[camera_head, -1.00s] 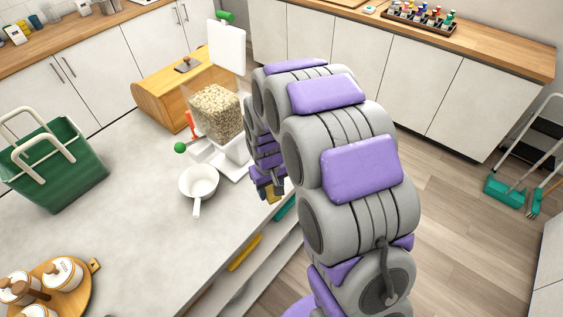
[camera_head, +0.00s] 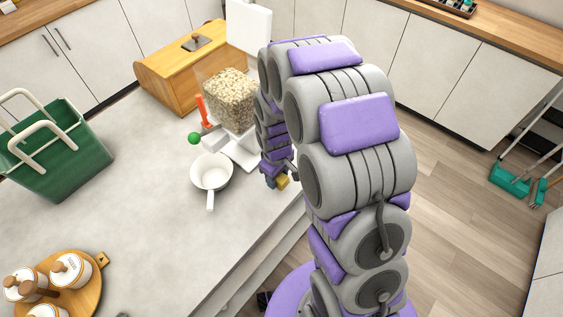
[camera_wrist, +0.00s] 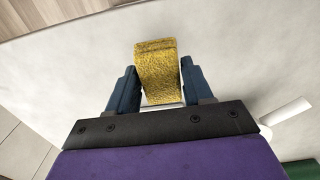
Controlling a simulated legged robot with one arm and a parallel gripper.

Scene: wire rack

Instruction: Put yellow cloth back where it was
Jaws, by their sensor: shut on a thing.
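The yellow cloth (camera_wrist: 157,72) is a thick, rough-textured piece between the two dark blue fingers of my gripper (camera_wrist: 158,84) in the wrist view. The fingers are shut on it, and its far end sticks out beyond them over a pale surface. In the head view, my gripper (camera_head: 273,181) is by the counter's right edge, to the right of the white pan, and a small bit of the cloth (camera_head: 283,183) shows there. My arm hides part of the edge behind it. I cannot tell whether the cloth touches the counter.
A white pan (camera_head: 211,171) and a clear dispenser of grain (camera_head: 230,98) stand close left of my gripper. A green basket (camera_head: 58,150) and a wooden tray of jars (camera_head: 88,291) are farther left. The middle of the grey counter (camera_head: 145,195) is clear.

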